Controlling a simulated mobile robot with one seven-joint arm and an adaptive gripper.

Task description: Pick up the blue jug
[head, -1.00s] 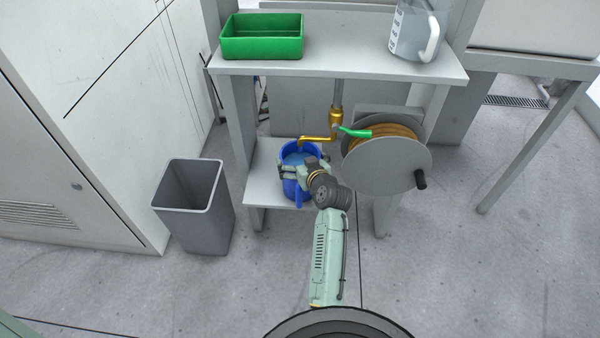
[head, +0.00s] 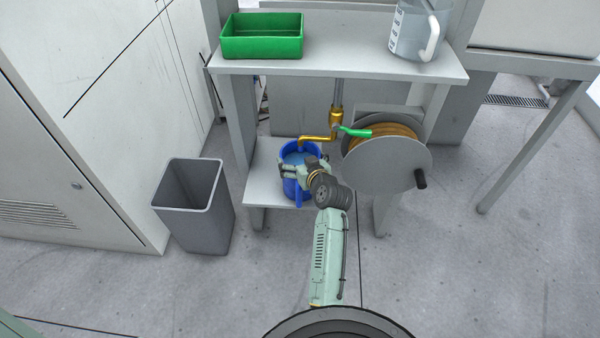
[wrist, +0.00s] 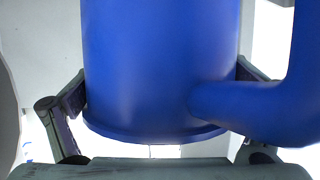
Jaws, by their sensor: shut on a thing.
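The blue jug (head: 289,187) stands upright on the lower shelf (head: 262,185) under the brass tap (head: 318,138), with light blue liquid showing inside it in the head view. My gripper (head: 302,170) reaches it from the front and is shut on its body. In the wrist view the jug (wrist: 150,70) fills the middle, with a finger of my gripper (wrist: 160,100) on each side and its handle curving off to the right. My wrist hides part of the jug in the head view. I cannot tell whether its base touches the shelf.
The tap spout is over the jug's rim. A grey bin (head: 195,210) stands on the left. A green tray (head: 262,45) and a clear jug (head: 408,38) are on the upper shelf.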

